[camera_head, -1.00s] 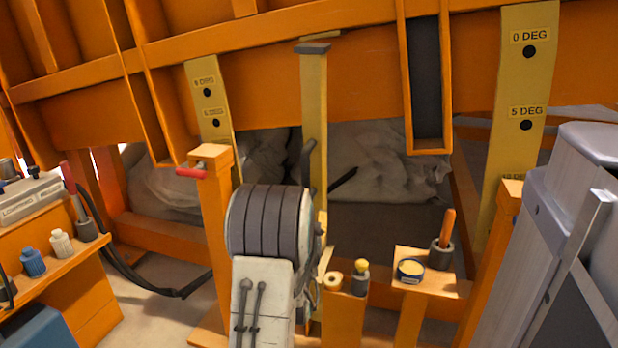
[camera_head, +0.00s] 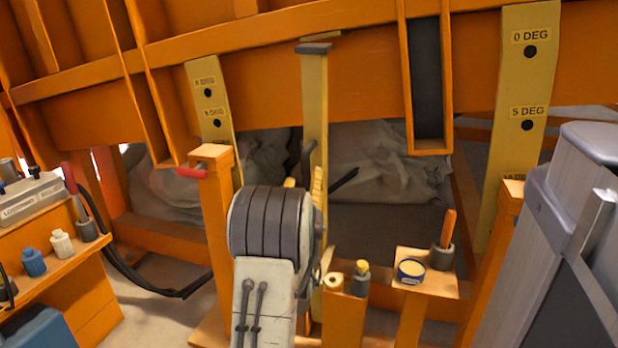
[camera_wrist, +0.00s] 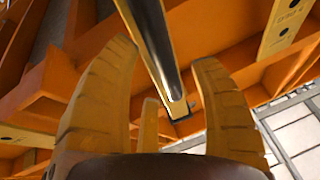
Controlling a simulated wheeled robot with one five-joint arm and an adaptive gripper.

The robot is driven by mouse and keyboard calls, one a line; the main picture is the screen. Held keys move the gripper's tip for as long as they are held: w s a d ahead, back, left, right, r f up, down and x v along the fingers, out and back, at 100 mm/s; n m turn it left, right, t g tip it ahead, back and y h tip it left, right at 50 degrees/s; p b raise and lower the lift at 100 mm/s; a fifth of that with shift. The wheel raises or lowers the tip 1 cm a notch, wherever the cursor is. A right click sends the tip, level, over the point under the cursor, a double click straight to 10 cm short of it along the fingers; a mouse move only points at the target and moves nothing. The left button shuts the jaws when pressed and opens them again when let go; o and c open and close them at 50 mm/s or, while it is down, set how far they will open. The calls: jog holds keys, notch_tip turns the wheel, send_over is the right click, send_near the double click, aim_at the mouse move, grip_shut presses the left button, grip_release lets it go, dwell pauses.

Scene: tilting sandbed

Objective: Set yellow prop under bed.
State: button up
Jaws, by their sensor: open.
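The yellow prop (camera_head: 314,110) stands nearly upright at the bed, with a grey pad at its top against or just in front of the orange bed beam (camera_head: 250,85). I cannot tell whether the pad touches the bed. My gripper (camera_head: 304,182) is mostly hidden behind my wrist, with yellow fingertips showing beside the prop. In the wrist view, my gripper (camera_wrist: 165,52) is open, its fingers spread apart. The prop (camera_wrist: 178,107) shows between and beyond them, unheld, with its dark pad at the far end.
Yellow drilled angle plates (camera_head: 526,90) hang at right and left of the bed. An orange post with a red-handled pin (camera_head: 193,172) stands left of my arm. A grey metal cabinet (camera_head: 560,230) bounds the right.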

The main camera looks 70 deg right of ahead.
jog(key=shift+x, duration=1.35)
